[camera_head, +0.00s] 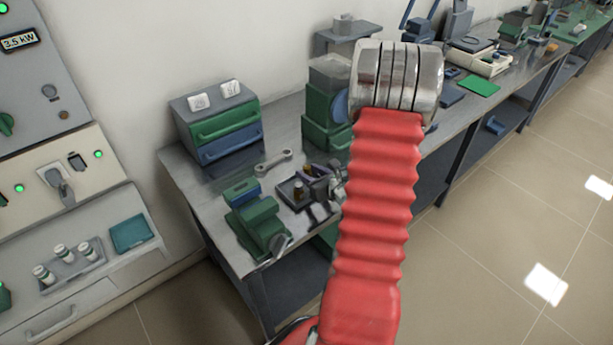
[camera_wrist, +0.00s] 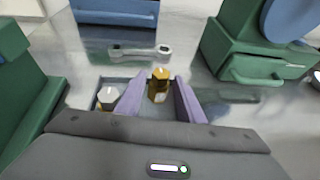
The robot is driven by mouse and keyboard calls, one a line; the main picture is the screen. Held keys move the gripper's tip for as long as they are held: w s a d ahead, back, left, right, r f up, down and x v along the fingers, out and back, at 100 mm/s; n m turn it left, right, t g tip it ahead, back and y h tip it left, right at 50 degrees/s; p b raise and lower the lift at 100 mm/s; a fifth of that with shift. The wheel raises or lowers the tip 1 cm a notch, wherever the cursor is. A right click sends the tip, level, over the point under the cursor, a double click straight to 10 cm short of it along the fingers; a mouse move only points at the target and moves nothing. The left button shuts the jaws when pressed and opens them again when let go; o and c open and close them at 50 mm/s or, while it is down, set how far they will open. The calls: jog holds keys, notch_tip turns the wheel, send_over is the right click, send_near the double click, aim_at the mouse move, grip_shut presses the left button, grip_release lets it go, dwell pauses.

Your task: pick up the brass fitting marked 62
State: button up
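A brass fitting (camera_wrist: 158,87) stands upright in a dark tray (camera_wrist: 153,108), between the two purple fingers of my gripper (camera_wrist: 160,92) in the wrist view. The fingers are apart, with a visible gap on both sides of it. A second fitting (camera_wrist: 107,98) with a pale top stands in the tray to the left, outside the left finger. No number is legible on either. In the head view, my gripper (camera_head: 316,174) is low over the tray's far side; one fitting (camera_head: 299,188) shows clearly, and the other is partly hidden by the gripper.
A wrench (camera_head: 273,161) lies on the metal bench behind the tray. A green vise (camera_head: 257,220) stands close on the left, and a green machine (camera_head: 325,126) stands behind on the right. A green and blue drawer box (camera_head: 228,137) is at the back left.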

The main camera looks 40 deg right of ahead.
jog(key=shift+c, duration=0.7)
grip_shut()
jog(key=shift+r, duration=0.1)
notch_tip(320, 180, up, 10)
dwell(0.7)
